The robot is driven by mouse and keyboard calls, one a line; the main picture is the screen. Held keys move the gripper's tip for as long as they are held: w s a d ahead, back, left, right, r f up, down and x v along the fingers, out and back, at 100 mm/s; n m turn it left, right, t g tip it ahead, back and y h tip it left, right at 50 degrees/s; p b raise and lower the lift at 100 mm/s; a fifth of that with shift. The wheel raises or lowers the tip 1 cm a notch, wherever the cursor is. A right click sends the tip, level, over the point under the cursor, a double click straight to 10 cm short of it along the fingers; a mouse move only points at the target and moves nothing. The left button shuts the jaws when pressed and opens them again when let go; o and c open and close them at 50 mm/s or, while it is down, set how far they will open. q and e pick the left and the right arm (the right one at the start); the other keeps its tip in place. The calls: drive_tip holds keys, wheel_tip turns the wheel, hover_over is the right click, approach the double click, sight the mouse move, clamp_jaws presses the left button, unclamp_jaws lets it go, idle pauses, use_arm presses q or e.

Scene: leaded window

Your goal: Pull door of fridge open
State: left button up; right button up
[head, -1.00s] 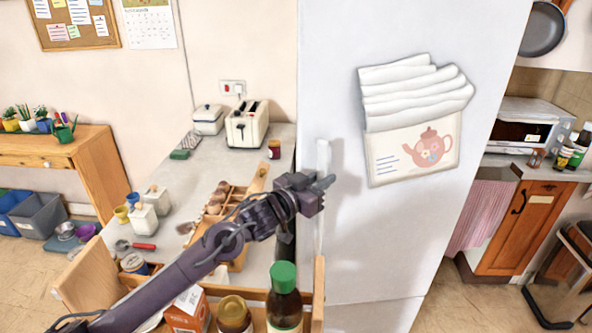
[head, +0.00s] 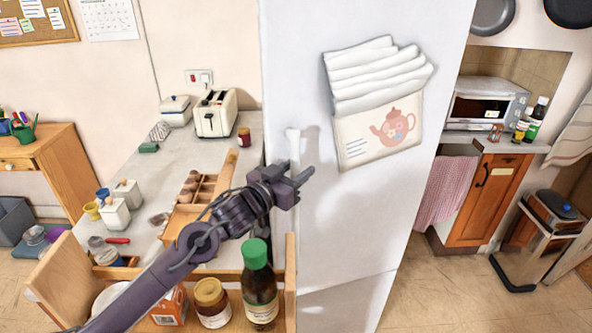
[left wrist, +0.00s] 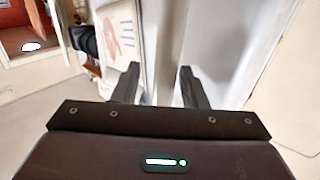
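The tall white fridge (head: 345,235) stands in the middle of the head view, and its door looks closed. Its upright white handle (head: 293,145) runs along the left side of the door; my gripper hides part of it. My left gripper (head: 303,176) is in front of the handle, with its fingers toward the door. In the left wrist view the two dark fingers (left wrist: 159,80) are apart, and a pale upright strip, seemingly the handle, shows between them. I cannot tell whether they touch it. My right gripper is not in view.
A wooden tray (head: 52,272) with a green-capped bottle (head: 259,288) and a jar (head: 211,301) stands close below my left arm. The counter (head: 227,148) with a toaster (head: 216,113) lies left of the fridge.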

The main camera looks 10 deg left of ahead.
use_arm(q)
drive_tip(key=shift+s+a+f, duration=0.15)
drive_tip(key=shift+s+a, duration=0.05)
drive_tip(key=b+v, duration=0.3)
drive_tip(key=v, duration=0.4)
drive_tip(key=shift+s, duration=0.15)
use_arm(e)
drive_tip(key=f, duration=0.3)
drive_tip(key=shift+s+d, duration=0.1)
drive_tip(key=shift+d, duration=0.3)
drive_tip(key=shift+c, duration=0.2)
